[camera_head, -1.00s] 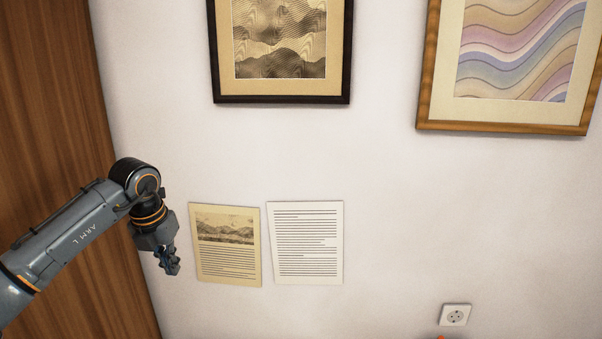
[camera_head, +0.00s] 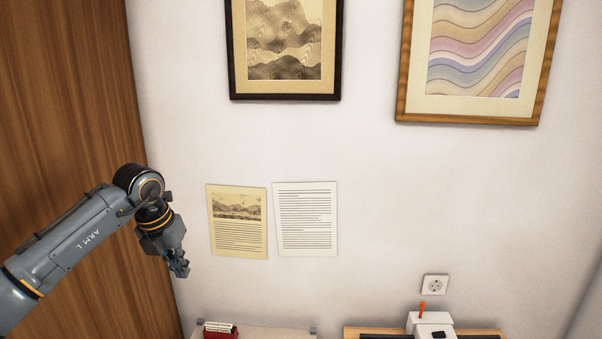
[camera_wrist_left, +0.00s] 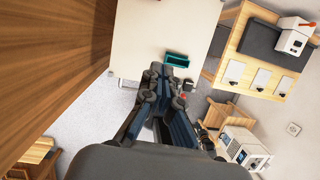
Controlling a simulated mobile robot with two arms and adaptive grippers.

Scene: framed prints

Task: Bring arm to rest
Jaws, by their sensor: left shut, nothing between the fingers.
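My left arm comes in from the left in the head view, in front of the wooden panel and the white wall. My left gripper (camera_head: 179,266) hangs from its wrist, pointing down, with its fingers shut and empty. It is left of and below the yellowish printed sheet (camera_head: 239,240) and does not appear to touch it. In the left wrist view the shut fingers of the gripper (camera_wrist_left: 172,68) show above the floor and a pale tabletop. My right gripper is in neither view.
A white text sheet (camera_head: 306,220) and two framed prints, one dark-framed (camera_head: 285,97) and one wood-framed (camera_head: 470,120), are on the wall. A socket (camera_head: 435,285) is lower right. A white device (camera_head: 432,325) stands on furniture below. A teal tray (camera_wrist_left: 177,60) lies on the pale table (camera_wrist_left: 150,35).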

